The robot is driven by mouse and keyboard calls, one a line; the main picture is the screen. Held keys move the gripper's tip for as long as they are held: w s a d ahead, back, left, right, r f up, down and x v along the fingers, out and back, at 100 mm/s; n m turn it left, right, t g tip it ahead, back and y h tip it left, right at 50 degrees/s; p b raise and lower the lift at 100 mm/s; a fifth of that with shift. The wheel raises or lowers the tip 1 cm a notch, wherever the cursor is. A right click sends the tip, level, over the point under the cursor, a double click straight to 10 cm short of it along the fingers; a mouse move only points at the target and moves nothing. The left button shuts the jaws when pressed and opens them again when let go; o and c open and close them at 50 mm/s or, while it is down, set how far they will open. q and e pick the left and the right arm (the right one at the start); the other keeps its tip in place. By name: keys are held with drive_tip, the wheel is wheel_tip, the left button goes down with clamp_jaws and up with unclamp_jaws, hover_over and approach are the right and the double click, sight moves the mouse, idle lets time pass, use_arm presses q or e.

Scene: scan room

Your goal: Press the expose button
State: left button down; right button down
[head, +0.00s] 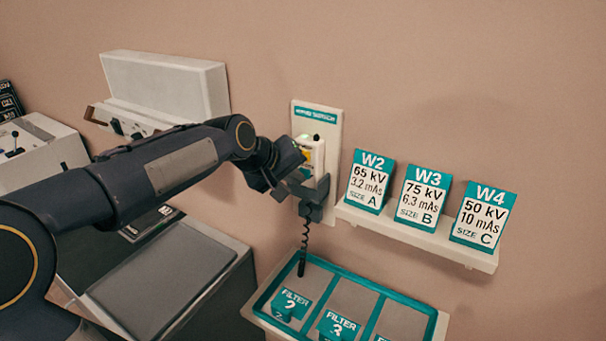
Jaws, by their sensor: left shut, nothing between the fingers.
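A white wall plate (331,120) with a teal label carries a small whitish control box (318,154). A yellow part and a small green spot show on the box. A dark coiled cord hangs below it. My left gripper (300,180) is at the box, its dark fingers shut and empty against or just in front of its lower left side. I cannot tell whether it touches. The expose button itself is not clearly seen; the gripper and wrist hide part of the box. My right gripper is not in view.
Cards W2 (367,182), W3 (423,198) and W4 (483,217) stand on a white wall shelf (350,213) to the right. A teal-edged filter tray (436,328) is below. A white wall unit (165,82) and a grey-topped bench (165,280) are at left.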

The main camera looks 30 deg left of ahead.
use_arm(q)
drive_tip(key=shift+w, duration=0.1)
idle(0.5)
drive_tip(key=shift+s, duration=0.8)
drive_tip(key=shift+s+a, duration=0.1)
drive_tip(key=shift+s, duration=0.05)
drive_tip(key=s+b, duration=0.1)
drive_tip(key=s, duration=0.3)
drive_tip(key=shift+s+a, duration=0.15)
drive_tip(key=shift+s, duration=0.2)
idle(1.0)
